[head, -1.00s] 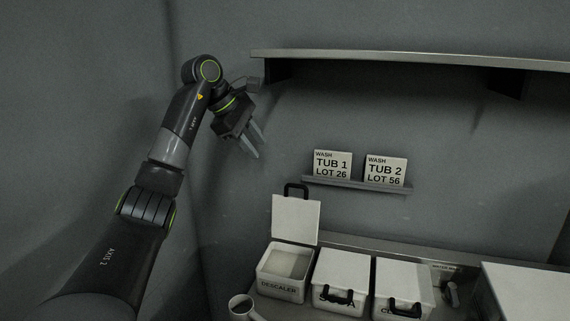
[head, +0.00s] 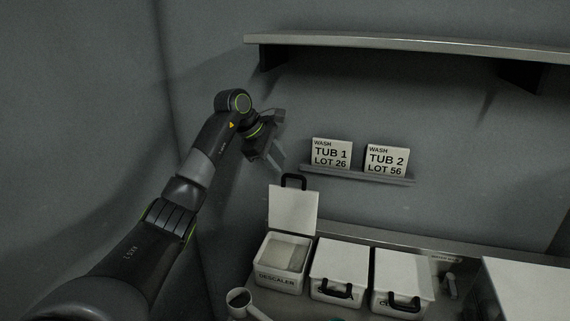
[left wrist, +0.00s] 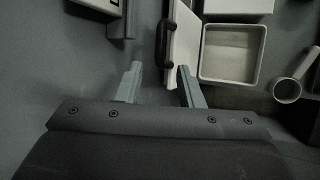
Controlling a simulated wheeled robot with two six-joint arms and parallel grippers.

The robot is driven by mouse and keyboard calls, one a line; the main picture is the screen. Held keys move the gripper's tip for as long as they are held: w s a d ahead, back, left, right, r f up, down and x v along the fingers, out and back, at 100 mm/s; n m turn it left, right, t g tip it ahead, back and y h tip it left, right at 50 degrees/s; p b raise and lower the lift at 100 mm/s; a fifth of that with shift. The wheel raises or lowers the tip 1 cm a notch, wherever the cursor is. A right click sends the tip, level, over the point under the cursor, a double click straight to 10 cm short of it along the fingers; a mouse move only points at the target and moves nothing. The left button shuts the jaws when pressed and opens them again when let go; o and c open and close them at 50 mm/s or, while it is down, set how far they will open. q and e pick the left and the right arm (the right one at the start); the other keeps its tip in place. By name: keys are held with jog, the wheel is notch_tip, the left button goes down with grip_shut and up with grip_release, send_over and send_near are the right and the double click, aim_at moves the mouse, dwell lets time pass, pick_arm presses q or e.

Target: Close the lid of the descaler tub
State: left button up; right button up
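The descaler tub (head: 280,278) is a white box at the left of a row, its label on the front. Its white lid (head: 293,209) stands upright at the back edge, with a black handle (head: 294,181) on top. My left gripper (head: 276,164) is open and empty, up and slightly left of the handle. In the left wrist view the open fingers (left wrist: 158,85) show with the lid (left wrist: 185,42) and its handle (left wrist: 163,45) beyond, by the right finger, and the open tub (left wrist: 232,80) to the right. My right gripper does not show.
Two closed tubs, the middle one (head: 338,262) and the right one (head: 402,270), stand beside it. A pale mug-like scoop (head: 240,300) is in front. Signs (head: 331,153) sit on a small ledge; a long shelf (head: 400,47) is above.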

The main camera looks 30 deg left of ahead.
aim_at(289, 174)
pick_arm(q)
jog(key=p+x, duration=0.1)
jog(key=x, duration=0.4)
jog(key=shift+r, duration=0.1)
grip_shut()
